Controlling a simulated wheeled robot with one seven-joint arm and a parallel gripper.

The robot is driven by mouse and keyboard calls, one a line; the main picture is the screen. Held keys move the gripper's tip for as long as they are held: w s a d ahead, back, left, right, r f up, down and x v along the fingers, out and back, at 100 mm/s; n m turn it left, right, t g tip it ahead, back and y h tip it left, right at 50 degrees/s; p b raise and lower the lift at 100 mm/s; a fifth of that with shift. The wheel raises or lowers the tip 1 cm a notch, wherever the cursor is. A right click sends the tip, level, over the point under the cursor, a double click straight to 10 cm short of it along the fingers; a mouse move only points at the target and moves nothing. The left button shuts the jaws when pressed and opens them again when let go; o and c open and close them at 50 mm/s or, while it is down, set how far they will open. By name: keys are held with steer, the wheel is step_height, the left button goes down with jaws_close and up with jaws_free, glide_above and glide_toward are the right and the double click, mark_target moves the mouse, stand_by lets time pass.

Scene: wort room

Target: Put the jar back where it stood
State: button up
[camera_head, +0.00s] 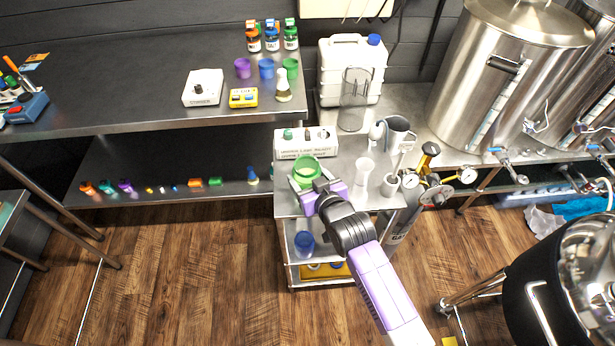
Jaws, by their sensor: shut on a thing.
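My gripper (307,180) is shut on a green jar (306,168), with its fingers on either side of it. The jar looks upright and open at the top. It is over the front left part of the small steel cart (340,205), just in front of a white labelled rack. I cannot tell whether its base touches the cart top, because my gripper hides the lower part.
The white rack (306,145) holds small items. A funnel-like white vessel (364,178), a grey jug (397,133) and a clear cylinder (354,98) crowd the cart's right and back. A blue jar (304,242) is on the shelf below. The left bench (140,95) has wide bare areas.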

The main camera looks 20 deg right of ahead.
steer(key=shift+f, duration=0.2)
steer(key=shift+f, duration=0.15)
steer(key=o, duration=1.8)
steer(key=shift+c, duration=0.2)
steer(key=v, duration=1.2)
steer(key=shift+b, duration=0.35)
